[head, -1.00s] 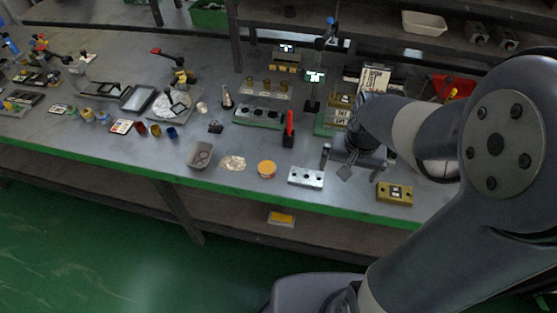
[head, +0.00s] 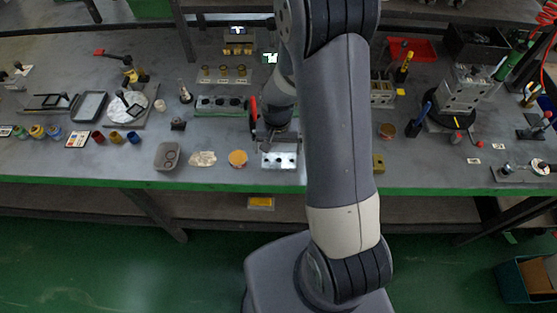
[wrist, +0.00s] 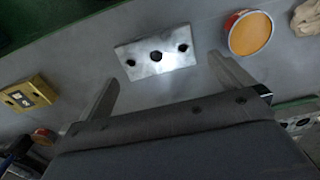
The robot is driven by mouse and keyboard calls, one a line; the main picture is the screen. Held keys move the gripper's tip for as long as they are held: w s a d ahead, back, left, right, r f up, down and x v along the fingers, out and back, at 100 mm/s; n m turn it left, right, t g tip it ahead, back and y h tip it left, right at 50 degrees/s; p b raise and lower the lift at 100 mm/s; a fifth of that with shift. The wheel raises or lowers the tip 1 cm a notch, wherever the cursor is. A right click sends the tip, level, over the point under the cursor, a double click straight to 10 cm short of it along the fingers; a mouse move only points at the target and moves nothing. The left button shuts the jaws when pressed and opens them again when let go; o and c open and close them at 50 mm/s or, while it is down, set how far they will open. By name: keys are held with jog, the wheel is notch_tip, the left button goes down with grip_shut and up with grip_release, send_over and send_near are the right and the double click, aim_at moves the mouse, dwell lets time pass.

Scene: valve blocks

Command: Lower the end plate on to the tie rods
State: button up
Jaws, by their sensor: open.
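My gripper (head: 268,139) is above the bench just behind the plate. It also shows in the wrist view (wrist: 164,74), with its two fingers spread and nothing between them. I cannot make out the tie rods; my arm covers part of the bench behind the gripper.
An orange-topped round tin (wrist: 249,34) lies beside the plate, and a brass block (wrist: 29,94) is on its other side. A red upright tool (head: 253,108) stands close to my gripper. A green-based block with dark holes (head: 222,104) is behind. Bare bench surrounds the plate.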

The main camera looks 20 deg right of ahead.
aim_at(279, 160)
jog(key=shift+s+d+f+p, duration=0.1)
jog(key=shift+f+p, duration=0.3)
jog(key=shift+f, duration=0.9)
jog(key=shift+s+d+f+p, duration=0.1)
jog(key=shift+f+p, duration=0.25)
jog(key=shift+f, duration=0.95)
jog(key=shift+c, duration=0.6)
jog(key=c, duration=0.6)
jog(key=shift+c, duration=0.2)
jog(key=shift+r, duration=0.1)
